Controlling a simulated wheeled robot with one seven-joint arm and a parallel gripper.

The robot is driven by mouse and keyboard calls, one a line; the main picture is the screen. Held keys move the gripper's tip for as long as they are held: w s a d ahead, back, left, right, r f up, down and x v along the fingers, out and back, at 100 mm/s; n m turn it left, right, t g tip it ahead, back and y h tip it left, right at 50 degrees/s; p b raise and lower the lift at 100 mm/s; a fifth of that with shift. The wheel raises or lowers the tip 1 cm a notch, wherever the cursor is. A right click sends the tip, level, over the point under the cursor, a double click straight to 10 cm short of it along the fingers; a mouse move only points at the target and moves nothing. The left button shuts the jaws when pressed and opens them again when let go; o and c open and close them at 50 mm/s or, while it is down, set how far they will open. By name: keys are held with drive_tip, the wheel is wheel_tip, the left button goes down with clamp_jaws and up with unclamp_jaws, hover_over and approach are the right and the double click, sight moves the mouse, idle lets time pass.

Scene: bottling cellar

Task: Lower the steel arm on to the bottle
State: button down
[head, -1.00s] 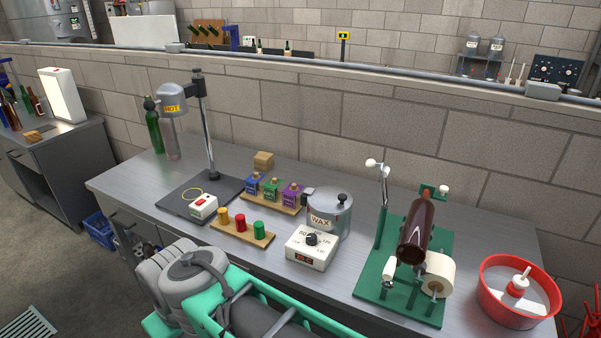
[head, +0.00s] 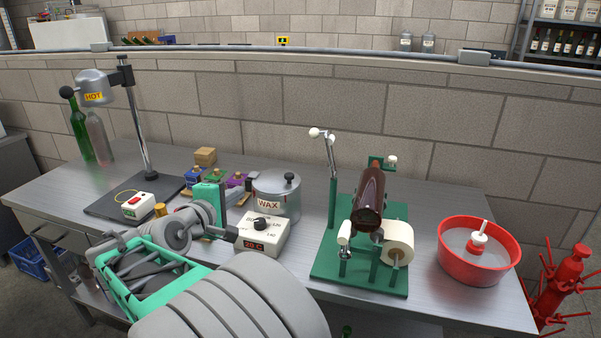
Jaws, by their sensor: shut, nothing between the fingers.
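The dark brown bottle (head: 369,197) lies on its side in the cradle of a green stand (head: 325,268), pointing away from me. The steel arm (head: 331,155) is raised, upright on a green post left of the bottle, with white knobs at its top. It is apart from the bottle. My gripper (head: 232,235) is low over the bench at the left, beside the white dial box, well left of the stand. It looks shut and empty, touching neither the steel arm nor the bottle. My own arm partly hides it.
The wax pot (head: 277,196) and white dial box (head: 261,237) stand between my gripper and the green stand. A paper roll (head: 397,242) sits at the stand's front right. A red basin (head: 442,255) is farther right. A hot-air stand (head: 147,140) is at the left.

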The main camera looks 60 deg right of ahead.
drive_tip(key=s+d+r+n+g+h, duration=0.1)
drive_tip(key=s+d+r, duration=0.3)
drive_tip(key=d, duration=0.4)
drive_tip(key=s+d+r+n+g+h, duration=0.1)
drive_tip(key=s+d+r+g+h, duration=0.2)
drive_tip(key=d, duration=0.5)
drive_tip(key=shift+s+r+n+h, duration=0.35)
drive_tip(key=shift+s+r, duration=0.4)
drive_tip(key=shift+s, duration=0.35)
drive_tip(key=shift+s+d+r, duration=0.1)
drive_tip(key=shift+r, duration=0.05)
